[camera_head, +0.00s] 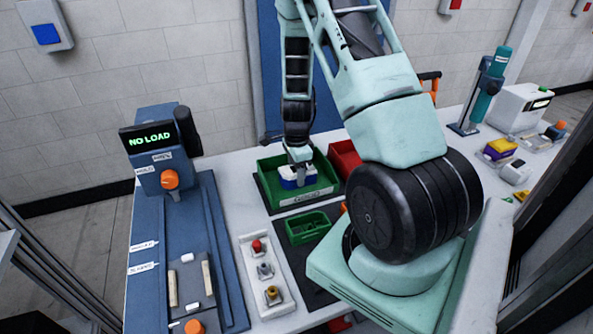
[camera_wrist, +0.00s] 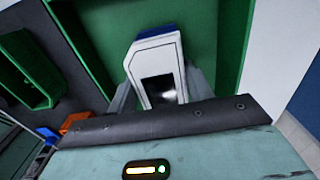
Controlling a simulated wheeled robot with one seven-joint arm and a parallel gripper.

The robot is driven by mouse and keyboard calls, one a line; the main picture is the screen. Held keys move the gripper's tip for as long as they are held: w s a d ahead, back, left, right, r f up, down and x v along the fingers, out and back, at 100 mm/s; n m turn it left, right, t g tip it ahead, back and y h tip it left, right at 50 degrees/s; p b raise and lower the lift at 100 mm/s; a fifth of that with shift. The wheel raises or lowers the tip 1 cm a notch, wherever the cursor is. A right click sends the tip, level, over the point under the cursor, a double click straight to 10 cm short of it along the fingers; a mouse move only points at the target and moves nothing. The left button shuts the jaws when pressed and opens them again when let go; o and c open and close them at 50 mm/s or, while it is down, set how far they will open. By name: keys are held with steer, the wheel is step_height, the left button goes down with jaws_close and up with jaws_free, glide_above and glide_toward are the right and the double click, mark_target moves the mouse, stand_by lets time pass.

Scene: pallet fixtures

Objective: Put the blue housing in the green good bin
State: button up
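The blue housing (camera_head: 291,183) has a white upper part and a blue lower part. It is inside the green good bin (camera_head: 322,201), within its walls; I cannot tell whether it touches the floor. In the wrist view the housing (camera_wrist: 155,58) shows a white face with a dark square opening and a blue far edge. My gripper (camera_head: 299,163) reaches down into the bin from above. In the wrist view the gripper's (camera_wrist: 162,90) grey fingers lie against both sides of the housing. The green bin's wall (camera_wrist: 90,45) runs along the left there.
A red bin (camera_head: 345,157) stands right of the green bin. A small green tray (camera_head: 308,227) lies in front. A white block with several knobs (camera_head: 262,268) and a blue fixture reading "NO LOAD" (camera_head: 152,140) stand to the left. Yellow and grey parts lie at the far right.

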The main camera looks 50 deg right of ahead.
steer(key=shift+o, duration=1.4)
step_height(320, 180, up, 12)
steer(key=b, duration=0.1)
steer(key=shift+r+b, duration=0.2)
steer(key=shift+b, duration=0.15)
